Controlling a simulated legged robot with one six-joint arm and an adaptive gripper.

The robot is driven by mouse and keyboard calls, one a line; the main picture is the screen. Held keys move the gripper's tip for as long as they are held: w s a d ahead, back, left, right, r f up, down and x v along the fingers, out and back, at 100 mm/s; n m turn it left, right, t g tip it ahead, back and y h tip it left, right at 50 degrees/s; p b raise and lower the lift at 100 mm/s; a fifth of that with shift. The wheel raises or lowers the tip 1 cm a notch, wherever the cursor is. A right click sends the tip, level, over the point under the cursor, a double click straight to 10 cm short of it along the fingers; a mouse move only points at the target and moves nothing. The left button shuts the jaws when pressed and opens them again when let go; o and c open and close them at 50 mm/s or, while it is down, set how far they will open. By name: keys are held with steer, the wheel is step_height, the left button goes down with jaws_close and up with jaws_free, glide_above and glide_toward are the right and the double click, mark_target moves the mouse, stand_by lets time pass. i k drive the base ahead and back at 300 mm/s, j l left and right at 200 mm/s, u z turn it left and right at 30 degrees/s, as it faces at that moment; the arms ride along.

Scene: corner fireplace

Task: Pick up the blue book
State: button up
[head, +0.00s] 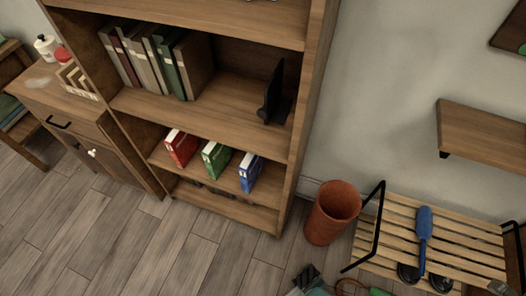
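The blue book (250,172) stands upright on a lower shelf of the wooden bookcase (240,212). It is the rightmost of three thick books there, near the front edge of the shelf. The green book (215,160) stands to its left with a gap between them, and the red book (181,148) stands further left. My gripper is not in view.
The shelf above holds a row of books (160,62) and a dark bookend (273,98). A terracotta pot (332,213) and a slatted rack (400,232) stand right of the bookcase. A wooden cabinet (75,115) stands left. The floor in front is mostly clear.

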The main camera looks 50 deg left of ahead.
mark_target(251, 166)
steer(key=k+u, duration=0.15)
steer(key=u, duration=1.1)
steer(key=i+u, duration=0.1)
steer(key=u, duration=0.95)
steer(key=i+j, duration=0.1)
steer(key=j, duration=0.35)
steer(key=i+j, duration=0.1)
steer(key=j, duration=0.35)
steer(key=i+j, duration=0.1)
steer(key=j, duration=0.35)
steer(key=i+j, duration=0.1)
steer(key=j, duration=0.35)
steer(key=i+j+z, duration=0.1)
steer(key=j+z, duration=0.85)
steer(key=j, duration=0.2)
steer(key=z, duration=0.35)
